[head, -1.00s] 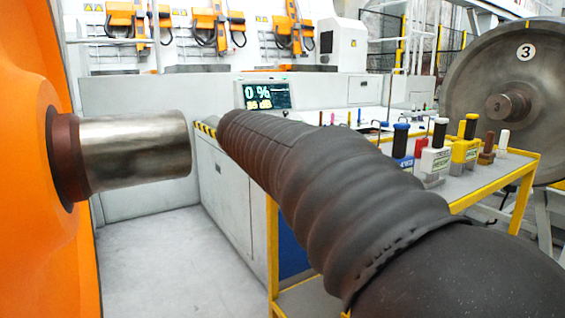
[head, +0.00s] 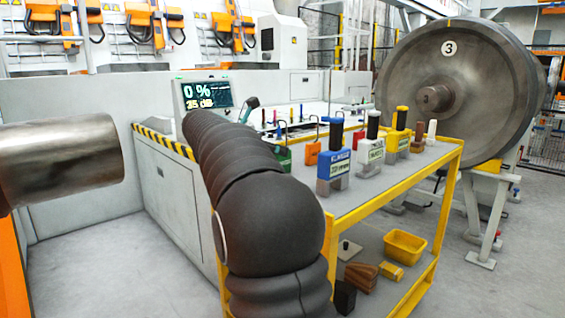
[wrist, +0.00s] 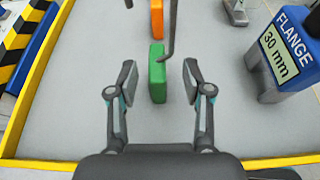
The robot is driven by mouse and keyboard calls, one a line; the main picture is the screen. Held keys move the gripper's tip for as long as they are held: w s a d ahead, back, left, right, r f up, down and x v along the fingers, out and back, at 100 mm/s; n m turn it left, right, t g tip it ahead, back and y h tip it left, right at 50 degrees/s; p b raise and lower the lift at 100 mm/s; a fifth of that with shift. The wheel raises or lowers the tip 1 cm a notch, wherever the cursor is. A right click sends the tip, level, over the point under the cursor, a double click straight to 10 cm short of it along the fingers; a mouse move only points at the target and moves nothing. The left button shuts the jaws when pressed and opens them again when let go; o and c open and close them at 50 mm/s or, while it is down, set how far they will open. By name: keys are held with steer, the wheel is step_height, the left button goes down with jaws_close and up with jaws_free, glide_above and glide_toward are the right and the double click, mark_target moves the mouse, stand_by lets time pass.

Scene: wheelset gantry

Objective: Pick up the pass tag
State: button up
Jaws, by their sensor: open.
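The green tag (wrist: 157,76), which I take to be the pass tag, stands between the fingers of my gripper (wrist: 159,82) in the wrist view. The fingers are open, with a gap on each side of the tag. A thin dark hooked rod (wrist: 172,35) shows at the tag's far end. In the head view the green tag (head: 284,158) is partly hidden behind my dark arm. My gripper is hidden in the head view. No lettering on the tag can be read.
A blue flange gauge block (wrist: 289,55) stands to the right. The cart has a yellow rim (head: 400,177); several gauges stand on it. A yellow bin (head: 404,246) is on the lower shelf.

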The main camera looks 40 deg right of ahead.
steer(key=shift+x, duration=3.15)
steer(key=shift+w, duration=0.2)
jaws_close()
